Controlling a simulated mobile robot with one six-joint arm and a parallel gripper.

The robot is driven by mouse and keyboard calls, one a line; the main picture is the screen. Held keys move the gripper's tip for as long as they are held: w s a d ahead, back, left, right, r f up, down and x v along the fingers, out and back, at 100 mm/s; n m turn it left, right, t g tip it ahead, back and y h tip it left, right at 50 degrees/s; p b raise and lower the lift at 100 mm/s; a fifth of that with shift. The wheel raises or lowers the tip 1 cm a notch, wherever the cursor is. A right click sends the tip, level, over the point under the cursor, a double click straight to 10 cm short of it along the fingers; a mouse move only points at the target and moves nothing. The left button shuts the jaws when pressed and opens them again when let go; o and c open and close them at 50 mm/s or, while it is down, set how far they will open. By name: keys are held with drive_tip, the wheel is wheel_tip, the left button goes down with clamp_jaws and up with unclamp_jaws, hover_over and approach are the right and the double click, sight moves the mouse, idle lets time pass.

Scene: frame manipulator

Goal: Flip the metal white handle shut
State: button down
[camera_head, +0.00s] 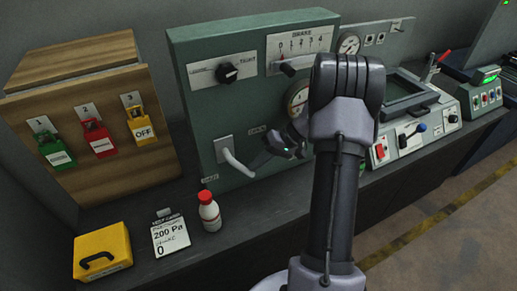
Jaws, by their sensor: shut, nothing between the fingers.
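The white metal handle (236,163) sticks out from a light mounting plate low on the front of the green panel box (196,96). It slopes down and to the right in the picture. A small label that seems to read OPEN is up and right of it, and another small label is down and left. My arm covers part of the box's right side.
A white bottle with a red cap (209,211), a notepad (170,235) and a yellow case (102,252) stand on the dark bench in front. Dials and a black knob (228,72) are above the handle.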

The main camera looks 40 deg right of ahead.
sight(251, 173)
drive_tip(key=a+f+y+b, duration=0.1)
drive_tip(key=a+f+t+y+b, duration=0.1)
drive_tip(key=y, duration=0.1)
drive_tip(key=shift+w+f, duration=0.15)
drive_tip(key=shift+f, duration=0.15)
drive_tip(key=shift+w+a+f+m+t+y+b, duration=0.1)
drive_tip(key=shift+a+f+m+t+y+b, duration=0.1)
drive_tip(key=shift+a+y+b, duration=0.25)
drive_tip(key=shift+w+a+f+m+t+y+b, duration=0.15)
drive_tip(key=shift+a+t+y+b, duration=0.1)
drive_tip(key=shift+y, duration=0.3)
drive_tip(key=shift+a+f+b, duration=0.15)
drive_tip(key=shift+a+b, duration=0.2)
drive_tip(key=shift+a, duration=0.05)
drive_tip(key=shift+f, duration=0.1)
